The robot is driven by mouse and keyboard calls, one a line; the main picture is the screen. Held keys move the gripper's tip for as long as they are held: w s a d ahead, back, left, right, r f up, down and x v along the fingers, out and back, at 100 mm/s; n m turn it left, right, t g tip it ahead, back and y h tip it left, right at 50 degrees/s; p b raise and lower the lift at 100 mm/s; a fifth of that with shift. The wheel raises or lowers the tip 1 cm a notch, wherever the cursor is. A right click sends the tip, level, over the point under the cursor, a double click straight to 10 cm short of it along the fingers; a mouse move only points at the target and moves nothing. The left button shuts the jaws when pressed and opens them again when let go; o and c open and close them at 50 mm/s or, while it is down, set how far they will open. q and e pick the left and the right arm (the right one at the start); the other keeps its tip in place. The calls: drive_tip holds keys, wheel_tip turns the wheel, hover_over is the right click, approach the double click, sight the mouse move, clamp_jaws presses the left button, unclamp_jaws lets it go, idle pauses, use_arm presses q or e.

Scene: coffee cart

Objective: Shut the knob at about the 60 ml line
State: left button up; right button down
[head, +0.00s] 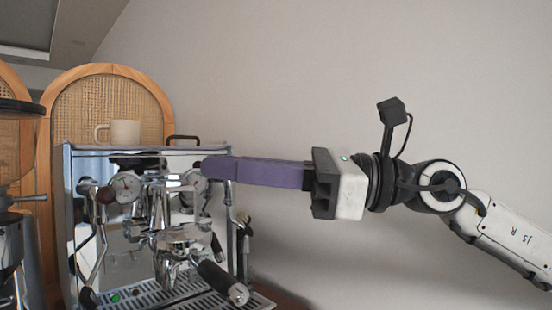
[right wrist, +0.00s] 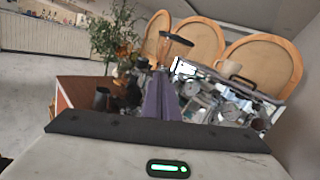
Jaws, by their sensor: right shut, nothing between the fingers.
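The chrome espresso machine (head: 85,165) stands at the left in the head view, and also shows in the right wrist view (right wrist: 205,85). A dark brown knob (head: 105,195) is on its front left, beside a round gauge (head: 127,187). My right gripper (head: 207,167) is shut and empty. Its long purple fingers reach in from the right, tips at the upper right of the machine's front. They cover what lies behind them, so I cannot tell whether they touch a knob there. No 60 ml line is readable. My left gripper is not in view.
A black-handled portafilter (head: 218,280) juts forward over the slatted drip tray (head: 245,300). A beige cup (head: 125,132) stands on the machine. A grinder (head: 12,190) is at the left edge. Open space lies right of the machine, before the plain wall.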

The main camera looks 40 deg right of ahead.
drive_tip(key=w+d+r+m+t+h, duration=0.1)
drive_tip(key=w+d+m+t+h, duration=0.2)
drive_tip(key=w+d+m+h, duration=0.25)
drive_tip(key=w+d+m+t+h, duration=0.25)
drive_tip(key=d+m+h, duration=0.25)
drive_tip(key=d+h, duration=0.25)
use_arm(q)
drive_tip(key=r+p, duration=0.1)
drive_tip(key=p, duration=0.2)
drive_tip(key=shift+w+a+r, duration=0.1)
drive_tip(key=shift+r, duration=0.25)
use_arm(e)
drive_tip(key=w, duration=0.7)
drive_tip(key=shift+w+d, duration=0.25)
drive_tip(key=shift+w, duration=0.1)
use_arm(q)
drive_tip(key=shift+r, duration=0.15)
use_arm(e)
drive_tip(key=shift+r+m+g, duration=0.1)
drive_tip(key=shift+m+g, duration=0.15)
